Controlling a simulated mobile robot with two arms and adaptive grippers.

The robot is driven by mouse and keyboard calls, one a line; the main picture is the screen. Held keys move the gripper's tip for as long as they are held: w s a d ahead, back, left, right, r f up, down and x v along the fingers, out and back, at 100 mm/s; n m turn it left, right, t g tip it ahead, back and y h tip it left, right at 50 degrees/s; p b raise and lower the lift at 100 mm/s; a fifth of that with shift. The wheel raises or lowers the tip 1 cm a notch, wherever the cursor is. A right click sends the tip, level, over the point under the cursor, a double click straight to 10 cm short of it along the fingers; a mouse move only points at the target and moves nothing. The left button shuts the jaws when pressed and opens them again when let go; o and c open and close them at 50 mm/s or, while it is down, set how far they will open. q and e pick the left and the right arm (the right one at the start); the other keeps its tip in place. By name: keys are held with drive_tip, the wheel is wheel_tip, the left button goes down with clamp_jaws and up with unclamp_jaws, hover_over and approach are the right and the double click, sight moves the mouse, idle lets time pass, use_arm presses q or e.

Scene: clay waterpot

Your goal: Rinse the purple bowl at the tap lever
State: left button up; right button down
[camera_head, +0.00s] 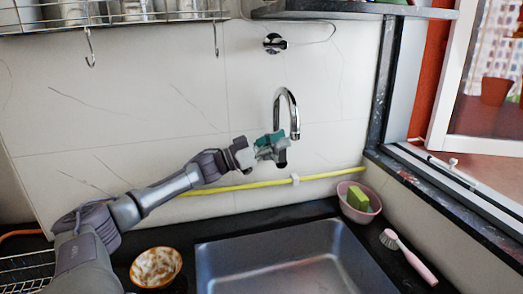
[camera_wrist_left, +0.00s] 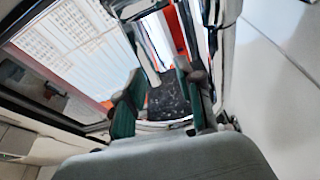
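The chrome tap (camera_head: 290,105) curves out from the wall above the sink. My left gripper (camera_head: 279,148), with teal fingers, is at the tap's spout, overlapping its lower part. In the left wrist view my gripper (camera_wrist_left: 160,100) has its fingers spread apart, with chrome tap parts (camera_wrist_left: 147,45) close beyond them. I cannot tell whether the fingers touch the tap, and I cannot make out a separate lever. No clearly purple bowl shows. A pinkish bowl (camera_head: 347,207) with a green and yellow sponge (camera_head: 358,198) in it stands at the sink's right back corner. My right gripper is out of view.
The metal sink (camera_head: 285,262) is empty where it shows. An orange-rimmed bowl (camera_head: 157,268) stands on the dark counter at its left. A pink-handled brush (camera_head: 410,258) lies at its right. A yellow hose (camera_head: 330,175) runs along the wall. A wire rack (camera_head: 25,272) is at far left.

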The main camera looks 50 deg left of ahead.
use_arm(q)
drive_tip(key=v, duration=1)
drive_tip(key=shift+a, duration=0.35)
